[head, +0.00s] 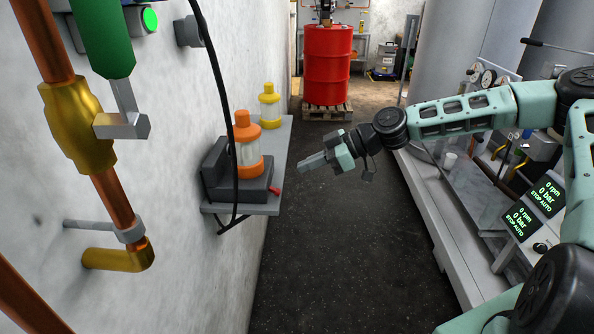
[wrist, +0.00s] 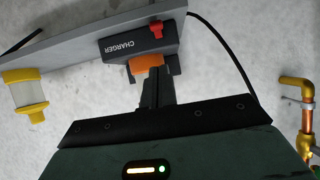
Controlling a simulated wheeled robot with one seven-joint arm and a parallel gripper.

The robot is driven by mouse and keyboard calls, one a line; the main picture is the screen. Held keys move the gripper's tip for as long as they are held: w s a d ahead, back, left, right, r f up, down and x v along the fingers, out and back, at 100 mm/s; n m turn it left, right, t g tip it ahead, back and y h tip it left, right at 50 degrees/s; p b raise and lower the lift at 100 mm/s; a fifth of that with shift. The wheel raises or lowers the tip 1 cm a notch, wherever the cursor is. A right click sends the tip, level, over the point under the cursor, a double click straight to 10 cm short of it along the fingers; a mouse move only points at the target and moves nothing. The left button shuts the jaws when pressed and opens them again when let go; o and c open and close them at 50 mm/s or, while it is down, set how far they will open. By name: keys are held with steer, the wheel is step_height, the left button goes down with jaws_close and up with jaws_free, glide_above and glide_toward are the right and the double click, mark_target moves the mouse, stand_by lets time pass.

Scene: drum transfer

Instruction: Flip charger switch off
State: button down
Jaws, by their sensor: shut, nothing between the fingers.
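The charger (head: 238,187) is a dark grey block on a wall shelf at the left, with an orange and clear lantern (head: 247,148) standing in it. Its red switch (head: 275,191) sticks out at the front right corner. In the wrist view the charger (wrist: 140,50) shows its "CHARGER" label, with the red switch (wrist: 156,29) beside the label. My gripper (head: 304,164) is shut and empty, to the right of the charger and apart from the switch in the head view. In the wrist view my fingers (wrist: 154,90) hide part of the orange lantern.
A yellow lantern (head: 269,106) stands farther back on the grey shelf (head: 284,135). A black cable (head: 220,85) hangs in front of the charger. Copper pipes with a green-handled valve (head: 103,40) are at left. A grey bench (head: 440,205) lies right; the dark aisle floor is clear.

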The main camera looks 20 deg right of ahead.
steer(key=shift+d+f+b+v, duration=0.1)
steer(key=shift+f+b+v, duration=0.05)
steer(key=shift+v, duration=0.75)
steer(key=shift+d+f+b+v, duration=0.1)
steer(key=shift+f+b+v, duration=0.1)
steer(key=shift+v, duration=0.7)
steer(key=shift+f+b+v, duration=0.15)
steer(key=shift+v, duration=0.75)
steer(key=shift+s, duration=0.1)
